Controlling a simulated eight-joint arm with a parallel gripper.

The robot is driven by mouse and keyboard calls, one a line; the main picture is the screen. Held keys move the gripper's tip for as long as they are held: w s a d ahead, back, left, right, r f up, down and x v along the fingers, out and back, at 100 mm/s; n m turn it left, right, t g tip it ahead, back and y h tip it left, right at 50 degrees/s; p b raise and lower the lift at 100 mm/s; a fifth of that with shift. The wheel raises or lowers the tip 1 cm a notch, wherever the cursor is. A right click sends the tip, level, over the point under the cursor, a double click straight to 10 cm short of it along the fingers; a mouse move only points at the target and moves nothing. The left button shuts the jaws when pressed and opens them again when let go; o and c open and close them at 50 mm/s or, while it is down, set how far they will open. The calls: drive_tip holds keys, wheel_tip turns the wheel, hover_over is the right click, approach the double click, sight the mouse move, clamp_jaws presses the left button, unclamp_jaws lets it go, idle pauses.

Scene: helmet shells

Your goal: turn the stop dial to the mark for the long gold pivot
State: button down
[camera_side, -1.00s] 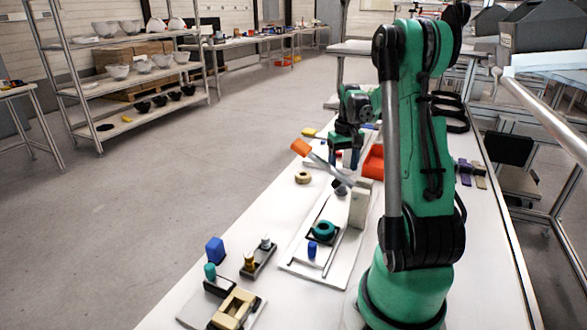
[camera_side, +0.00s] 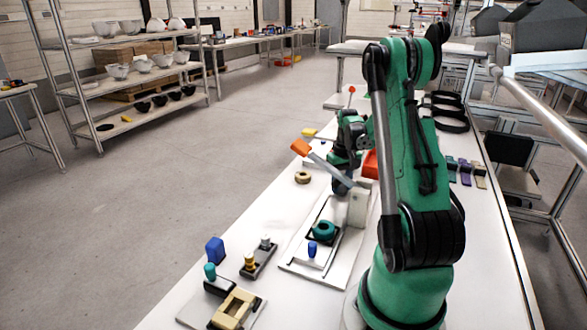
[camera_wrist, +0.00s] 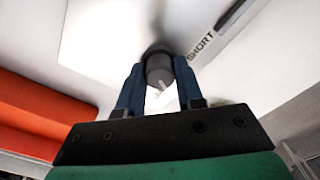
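In the wrist view my gripper (camera_wrist: 160,88) has its two dark blue fingers close together on either side of a dark round knob (camera_wrist: 159,66). The knob fills the gap, and the fingers look pressed against it. It appears to be the stop dial, on a pale plate (camera_wrist: 105,40) with the printed word SHORT (camera_wrist: 201,45); no other mark is readable. In the side view the dial is hidden by my arm and the grey lever. A gold pivot (camera_side: 250,262) and a grey pivot (camera_side: 265,243) stand in a dark holder at the front.
An orange-red block (camera_wrist: 45,112) lies close at left in the wrist view. A fixture with a teal ring (camera_side: 324,230) and a blue peg (camera_side: 312,250) stands nearer the front. A tan ring (camera_side: 303,177) lies at the left.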

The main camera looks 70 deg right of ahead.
drive_tip(key=shift+m, duration=1.5)
drive_tip(key=c, duration=0.6)
unclamp_jaws()
drive_tip(key=shift+o, duration=0.2)
drive_tip(key=shift+r, duration=2.85)
